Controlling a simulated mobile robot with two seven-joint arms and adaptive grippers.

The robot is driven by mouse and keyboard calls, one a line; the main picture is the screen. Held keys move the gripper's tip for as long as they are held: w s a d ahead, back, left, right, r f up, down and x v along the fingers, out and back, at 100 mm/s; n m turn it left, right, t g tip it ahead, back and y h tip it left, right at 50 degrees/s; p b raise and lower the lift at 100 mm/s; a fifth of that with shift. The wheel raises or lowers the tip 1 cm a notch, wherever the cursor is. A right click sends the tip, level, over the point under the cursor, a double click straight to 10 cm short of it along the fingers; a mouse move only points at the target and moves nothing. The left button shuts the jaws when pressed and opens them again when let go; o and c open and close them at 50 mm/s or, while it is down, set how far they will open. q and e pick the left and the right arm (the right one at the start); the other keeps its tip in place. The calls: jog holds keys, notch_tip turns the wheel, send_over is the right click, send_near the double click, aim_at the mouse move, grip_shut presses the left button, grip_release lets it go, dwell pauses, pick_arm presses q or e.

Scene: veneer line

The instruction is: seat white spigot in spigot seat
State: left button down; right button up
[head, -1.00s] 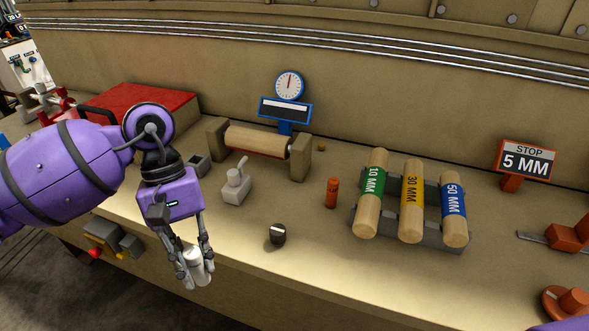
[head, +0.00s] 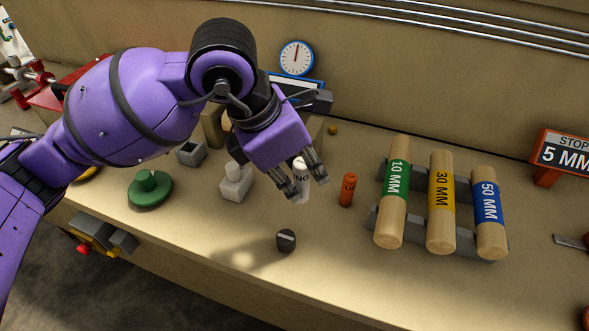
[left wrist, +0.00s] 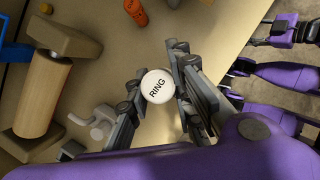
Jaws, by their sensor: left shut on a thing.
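My left gripper (head: 307,192) is shut on a white cylinder (head: 301,178), which I take to be the white spigot. The fingers stand on either side of it, above the bench. In the left wrist view the spigot (left wrist: 158,86) shows its round end with the letters "RING", between the fingers (left wrist: 160,88). A small grey block with a dark square opening (head: 191,153) stands at left; I cannot tell whether it is the spigot seat. My right gripper (left wrist: 266,32) seems to show small at the left wrist view's upper right; its jaws are unclear.
A pale block with a knob (head: 236,184) stands left of the gripper. An orange cylinder (head: 347,190) is close on the right, a dark knob (head: 286,240) in front. Labelled wooden rollers (head: 440,205) lie at right; a green knob (head: 150,188) is at left.

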pick_arm(q)
jog(key=shift+s+n, duration=0.15)
jog(key=shift+n, duration=0.15)
jog(key=w+f, duration=0.3)
jog(key=w, duration=0.1)
jog(key=w+a+f, duration=0.1)
jog(key=w+f, duration=0.2)
jog(key=w, duration=0.2)
jog(key=w+f, duration=0.4)
jog(key=w, duration=0.1)
jog(key=shift+a, duration=0.2)
jog(key=shift+f, duration=1.5)
